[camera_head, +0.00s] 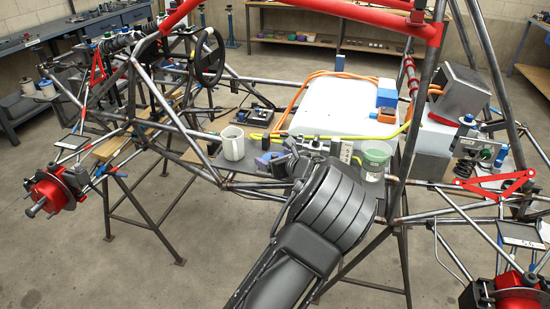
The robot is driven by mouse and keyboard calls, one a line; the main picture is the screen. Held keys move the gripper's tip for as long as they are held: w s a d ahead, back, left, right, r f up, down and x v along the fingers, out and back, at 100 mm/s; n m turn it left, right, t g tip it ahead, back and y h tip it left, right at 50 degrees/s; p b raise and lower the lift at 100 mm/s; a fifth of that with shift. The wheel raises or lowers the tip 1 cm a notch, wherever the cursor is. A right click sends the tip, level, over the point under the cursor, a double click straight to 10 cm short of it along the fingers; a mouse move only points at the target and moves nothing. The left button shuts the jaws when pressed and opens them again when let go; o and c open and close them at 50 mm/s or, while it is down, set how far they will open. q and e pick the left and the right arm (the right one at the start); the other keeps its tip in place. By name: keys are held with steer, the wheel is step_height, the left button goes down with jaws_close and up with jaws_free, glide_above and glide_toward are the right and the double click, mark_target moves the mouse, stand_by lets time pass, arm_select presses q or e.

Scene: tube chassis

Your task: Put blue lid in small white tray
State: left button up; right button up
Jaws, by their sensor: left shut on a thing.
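My left gripper (283,163) reaches in from the bottom centre, over the grey shelf inside the tube chassis. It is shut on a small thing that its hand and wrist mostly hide. A small blue-purple piece (266,160) shows right at its fingertips; I cannot tell whether this is the blue lid or something lying beside the gripper. A small pale tray (522,234) with a dark rim sits at the right, on the chassis tubes. A similar pale tray (75,142) sits at the left. My right gripper is not in view.
A white mug (232,144) stands left of my gripper, and a pale green cup (374,160) stands right of it. A white box (338,108) with orange and yellow cables lies behind. Chassis tubes (195,160) and a red upper bar (335,14) cross the space.

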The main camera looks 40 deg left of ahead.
arm_select(q)
steer(key=shift+f, duration=0.3)
steer(key=o, duration=1.1)
steer(key=shift+c, duration=0.2)
steer(key=shift+p+v, duration=0.95)
steer(key=shift+v, duration=2.1)
steer(key=p+v, duration=0.2)
steer(key=v, duration=0.3)
steer(key=shift+s, duration=0.1)
